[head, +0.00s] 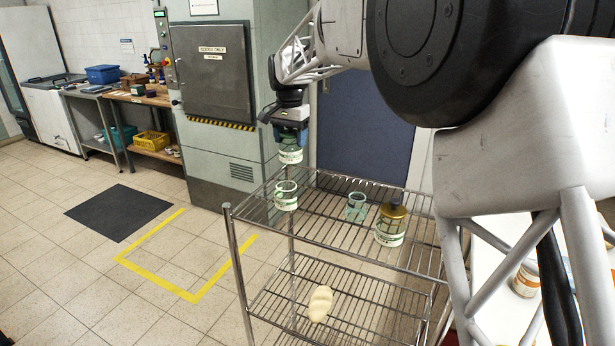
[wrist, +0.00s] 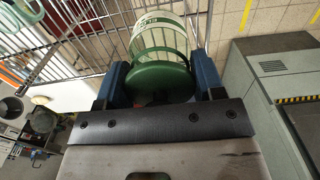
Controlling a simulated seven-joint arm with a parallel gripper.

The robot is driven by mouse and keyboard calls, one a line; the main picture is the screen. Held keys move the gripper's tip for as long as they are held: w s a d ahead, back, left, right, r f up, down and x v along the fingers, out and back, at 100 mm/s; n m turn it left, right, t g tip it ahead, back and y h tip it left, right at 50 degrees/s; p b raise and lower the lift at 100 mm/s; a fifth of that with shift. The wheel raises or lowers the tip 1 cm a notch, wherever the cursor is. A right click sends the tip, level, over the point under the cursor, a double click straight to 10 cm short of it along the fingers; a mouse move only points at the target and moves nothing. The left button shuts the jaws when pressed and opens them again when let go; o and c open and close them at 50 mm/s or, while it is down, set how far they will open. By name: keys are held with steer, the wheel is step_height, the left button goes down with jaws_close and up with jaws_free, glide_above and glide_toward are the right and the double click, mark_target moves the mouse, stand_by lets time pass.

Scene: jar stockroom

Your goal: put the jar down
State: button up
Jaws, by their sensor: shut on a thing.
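My gripper (head: 290,143) is shut on a clear jar (head: 290,155) with a white label. In the wrist view the jar (wrist: 160,40) has a green lid, and the blue fingers (wrist: 162,80) hold it at the lid's sides. In the head view the held jar hangs above the back left part of a wire rack (head: 330,238). Whether its base touches the shelf cannot be told, but it looks raised above it.
The top shelf bears an open glass jar (head: 286,197) close below the held jar, a small greenish jar (head: 356,208) and a jar with a gold lid (head: 392,224). A cream lumpy thing (head: 320,303) lies on the lower shelf. A grey cabinet (head: 225,120) stands behind.

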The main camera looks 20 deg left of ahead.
mark_target(291, 162)
steer(key=shift+f, duration=1.45)
steer(key=shift+f, duration=0.1)
steer(key=shift+f, duration=2.4)
steer(key=shift+f, duration=0.1)
steer(key=o, duration=1)
step_height(291, 162, up, 12)
steer(key=shift+r, duration=0.1)
